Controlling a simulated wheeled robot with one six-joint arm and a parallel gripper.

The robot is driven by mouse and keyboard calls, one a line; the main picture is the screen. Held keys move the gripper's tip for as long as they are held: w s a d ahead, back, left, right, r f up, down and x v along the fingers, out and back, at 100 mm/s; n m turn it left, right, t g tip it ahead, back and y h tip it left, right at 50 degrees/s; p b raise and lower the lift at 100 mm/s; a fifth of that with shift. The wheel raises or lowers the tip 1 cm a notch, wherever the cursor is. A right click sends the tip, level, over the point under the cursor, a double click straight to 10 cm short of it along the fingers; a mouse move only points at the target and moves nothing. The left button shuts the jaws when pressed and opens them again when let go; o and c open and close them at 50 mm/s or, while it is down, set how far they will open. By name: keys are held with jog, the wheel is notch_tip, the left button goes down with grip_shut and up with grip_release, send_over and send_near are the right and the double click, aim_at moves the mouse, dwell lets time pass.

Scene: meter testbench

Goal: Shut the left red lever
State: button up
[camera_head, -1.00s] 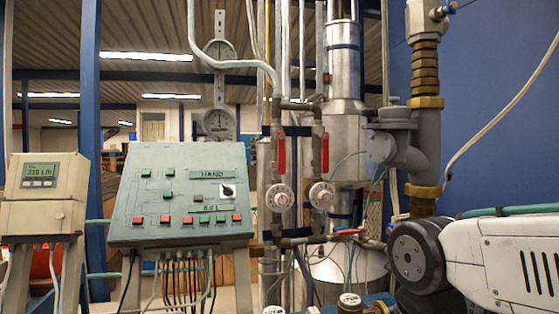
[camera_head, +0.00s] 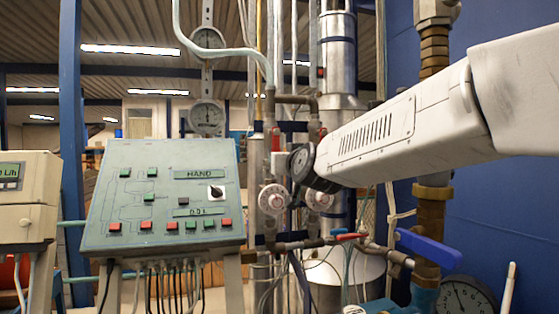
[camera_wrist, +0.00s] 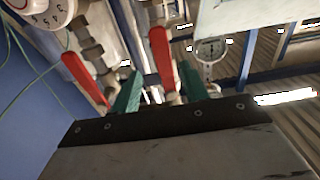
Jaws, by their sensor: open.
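The left red lever (camera_head: 275,140) stands upright on its pipe in the head view, partly covered by a pale block at the end of my arm. In the wrist view, which looks upside down, the left lever (camera_wrist: 161,52) lies between the two green fingers of my gripper (camera_wrist: 160,70). The fingers are open, with a visible gap on each side of the lever. The right red lever (camera_wrist: 84,77) is outside the fingers, to the left in the wrist view; only a bit of it (camera_head: 322,133) shows in the head view. My fingers are hidden in the head view.
White round dials (camera_head: 274,198) sit below the levers. A control panel (camera_head: 160,195) stands to the left. A lower red-handled valve (camera_head: 350,237) and a blue lever (camera_head: 428,248) are at lower right. Pipes and a metal column (camera_head: 338,60) crowd the back.

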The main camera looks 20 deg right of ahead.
aim_at(276, 151)
jog(key=w, duration=0.7)
jog(key=shift+a+f, duration=0.1)
jog(key=shift+a, duration=0.15)
